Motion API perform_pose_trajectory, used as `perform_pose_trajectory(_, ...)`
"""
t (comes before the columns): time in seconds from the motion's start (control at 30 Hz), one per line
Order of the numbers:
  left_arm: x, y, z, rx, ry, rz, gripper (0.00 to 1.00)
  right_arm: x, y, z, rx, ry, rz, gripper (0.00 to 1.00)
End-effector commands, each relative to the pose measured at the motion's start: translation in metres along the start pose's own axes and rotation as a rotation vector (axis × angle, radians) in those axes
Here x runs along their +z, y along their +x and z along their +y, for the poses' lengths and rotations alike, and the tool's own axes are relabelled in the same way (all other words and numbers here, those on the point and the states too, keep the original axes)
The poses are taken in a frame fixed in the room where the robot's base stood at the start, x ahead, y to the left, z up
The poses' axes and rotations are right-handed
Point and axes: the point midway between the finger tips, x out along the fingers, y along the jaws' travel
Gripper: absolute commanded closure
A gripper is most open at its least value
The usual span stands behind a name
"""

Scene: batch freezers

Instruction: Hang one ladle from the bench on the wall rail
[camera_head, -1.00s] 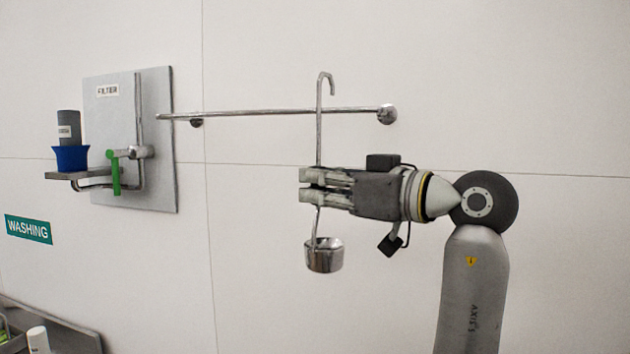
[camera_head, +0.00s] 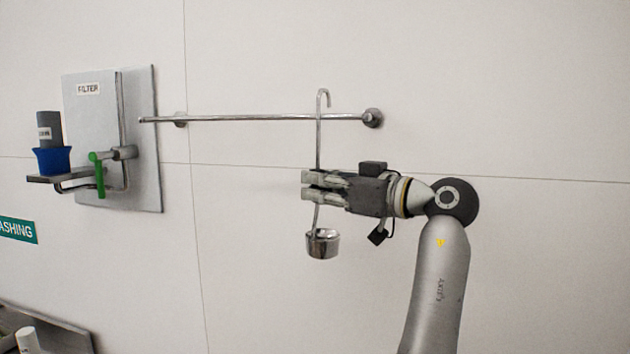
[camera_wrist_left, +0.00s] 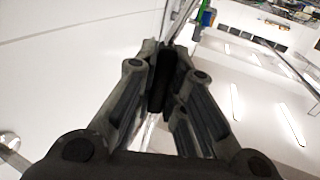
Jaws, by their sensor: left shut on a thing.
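A steel ladle (camera_head: 322,243) hangs upright in my left gripper (camera_head: 308,187), its bowl below the fingers and its hooked top above them. The gripper is shut on the middle of the ladle's handle. The wall rail (camera_head: 250,118) is a thin horizontal metal bar. The hook's top stands a little above the rail in the head view, near the rail's right end. The handle crosses in front of the rail; I cannot tell whether they touch. In the left wrist view the fingers (camera_wrist_left: 165,78) are close together, and little of the ladle shows. My right gripper is not in view.
A grey wall panel (camera_head: 140,175) marked FILTER stands left of the rail, with a green lever (camera_head: 99,175) and a blue cup (camera_head: 52,160) on a small shelf. The rail is bare apart from the ladle in front of it. The wall below is clear.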

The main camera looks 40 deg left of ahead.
Motion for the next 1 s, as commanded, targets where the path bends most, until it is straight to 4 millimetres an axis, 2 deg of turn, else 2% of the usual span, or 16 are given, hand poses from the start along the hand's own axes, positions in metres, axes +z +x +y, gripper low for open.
perform_pose_trajectory(0.13, -0.002, 0.004, 0.011, 0.000, 0.001, 0.002, 1.00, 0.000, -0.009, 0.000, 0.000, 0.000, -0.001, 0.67)
perform_pose_trajectory(0.2, 0.011, 0.004, 0.010, 0.000, 0.000, 0.002, 1.00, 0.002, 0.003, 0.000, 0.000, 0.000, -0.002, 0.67)
perform_pose_trajectory(0.4, 0.023, 0.004, 0.009, 0.000, -0.001, 0.001, 1.00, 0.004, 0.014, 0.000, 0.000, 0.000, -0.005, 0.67)
perform_pose_trajectory(0.93, 0.029, 0.004, 0.009, 0.000, -0.001, 0.001, 1.00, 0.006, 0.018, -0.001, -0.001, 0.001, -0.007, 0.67)
perform_pose_trajectory(0.97, 0.029, 0.004, 0.009, 0.000, -0.001, 0.001, 0.87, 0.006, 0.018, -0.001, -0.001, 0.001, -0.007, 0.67)
perform_pose_trajectory(1.0, 0.029, 0.004, 0.009, 0.000, -0.001, 0.001, 0.82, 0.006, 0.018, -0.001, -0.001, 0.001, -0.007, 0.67)
